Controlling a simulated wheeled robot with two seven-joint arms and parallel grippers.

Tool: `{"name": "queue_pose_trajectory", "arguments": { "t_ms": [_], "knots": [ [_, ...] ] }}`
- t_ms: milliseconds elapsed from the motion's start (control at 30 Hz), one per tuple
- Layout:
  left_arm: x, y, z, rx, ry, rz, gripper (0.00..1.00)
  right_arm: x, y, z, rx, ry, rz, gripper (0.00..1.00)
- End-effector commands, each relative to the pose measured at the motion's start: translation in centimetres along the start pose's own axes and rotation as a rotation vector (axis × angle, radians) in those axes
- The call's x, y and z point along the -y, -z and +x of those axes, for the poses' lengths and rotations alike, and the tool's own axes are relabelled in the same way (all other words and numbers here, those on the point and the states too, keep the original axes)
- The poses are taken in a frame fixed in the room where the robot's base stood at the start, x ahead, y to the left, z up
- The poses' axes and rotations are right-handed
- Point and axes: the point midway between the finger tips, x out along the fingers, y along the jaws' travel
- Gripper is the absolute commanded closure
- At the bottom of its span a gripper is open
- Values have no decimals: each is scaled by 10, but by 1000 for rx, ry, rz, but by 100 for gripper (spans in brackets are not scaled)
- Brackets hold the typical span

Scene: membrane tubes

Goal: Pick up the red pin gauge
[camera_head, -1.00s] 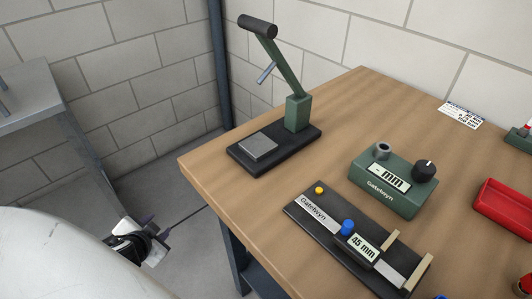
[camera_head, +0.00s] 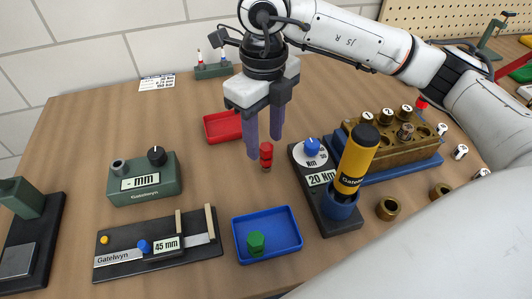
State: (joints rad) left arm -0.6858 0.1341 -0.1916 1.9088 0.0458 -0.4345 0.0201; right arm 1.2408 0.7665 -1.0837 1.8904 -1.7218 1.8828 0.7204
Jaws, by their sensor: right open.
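The red pin gauge (camera_head: 266,156), a small stepped red piece, stands upright on the wooden bench near the centre of the head view. My right gripper (camera_head: 265,147) reaches down from above with its two purple-grey fingers apart. The fingertips are close to the gauge's top, one at the left and one at the right. I cannot tell whether the gauge lies fully between them or whether they touch it. My left gripper is not in view.
A red tray (camera_head: 222,127) lies just left of the gripper. The torque tester (camera_head: 325,205) with its yellow-handled driver stands close to the right. A blue tray (camera_head: 292,232) holding a green piece (camera_head: 256,242) is in front. A brass block (camera_head: 400,147) stands further right.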

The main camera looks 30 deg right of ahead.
Motion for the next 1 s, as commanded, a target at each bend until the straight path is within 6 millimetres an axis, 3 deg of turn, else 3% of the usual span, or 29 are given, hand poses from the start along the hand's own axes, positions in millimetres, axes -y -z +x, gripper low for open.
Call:
{"name": "queue_pose_trajectory", "arguments": {
  "t_ms": [167,500,767,1000],
  "knots": [
    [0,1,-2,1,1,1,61,2,0,12,-1,0,1,57],
    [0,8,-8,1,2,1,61,8,0,56,0,0,2,57],
    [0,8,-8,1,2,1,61,8,0,60,2,0,2,57],
    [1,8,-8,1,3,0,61,8,0,60,2,0,2,95]
  ]
}}
